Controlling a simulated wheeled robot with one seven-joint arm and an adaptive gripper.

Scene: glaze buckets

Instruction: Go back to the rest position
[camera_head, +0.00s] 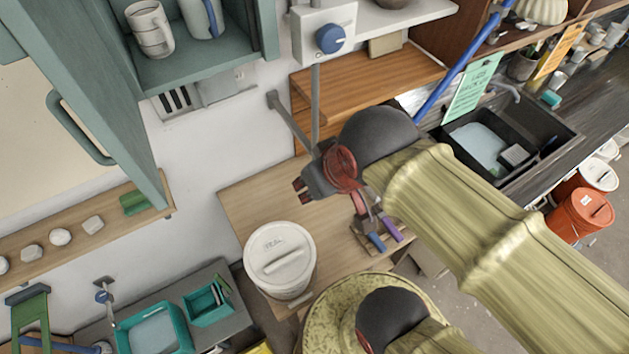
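My arm reaches in from the lower right in an olive cover. My gripper (300,188) is at its end, dark with reddish tips. It hangs above the wooden table and points left. Its fingers are small and partly hidden, so I cannot tell whether they are open or shut. I see nothing clearly held in it. A white lidded bucket (281,262) stands upright below it, at the table's near edge, apart from the gripper.
The wooden table (245,205) holds blue- and purple-handled items (376,242). A teal cabinet door (85,95) hangs open at left. A wall box with a blue knob (330,38) is above the gripper. Orange buckets (580,213) stand right, below a dark sink (505,140). Teal trays (155,330) lie lower left.

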